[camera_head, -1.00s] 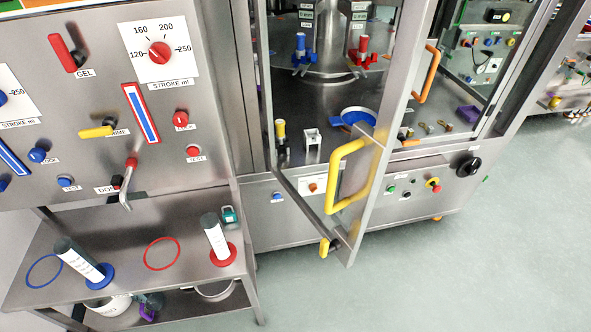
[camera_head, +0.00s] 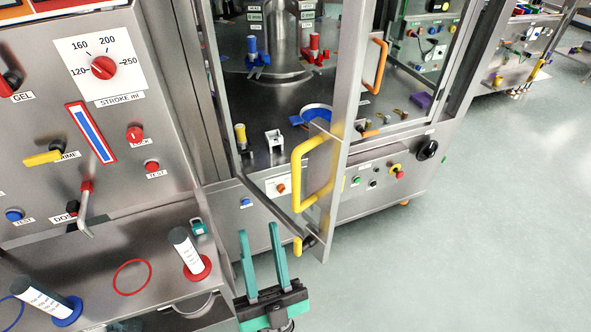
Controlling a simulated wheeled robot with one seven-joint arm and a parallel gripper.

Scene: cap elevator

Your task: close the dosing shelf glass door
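The dosing shelf glass door (camera_head: 338,120) stands open, its metal-framed edge swung out towards me. A yellow D-shaped handle (camera_head: 299,178) is on its outer edge, with a small yellow latch piece (camera_head: 298,245) below it. My gripper (camera_head: 259,238), with two teal fingers pointing up, is at the bottom of the view, below and left of the yellow handle. Its fingers are apart with nothing between them, and it appears clear of the door.
A steel shelf (camera_head: 100,262) at lower left holds white cylinders on red and blue bases. A control panel (camera_head: 70,110) with knobs and levers stands above it. An orange handle (camera_head: 376,65) is on the other door. The floor (camera_head: 460,240) at right is clear.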

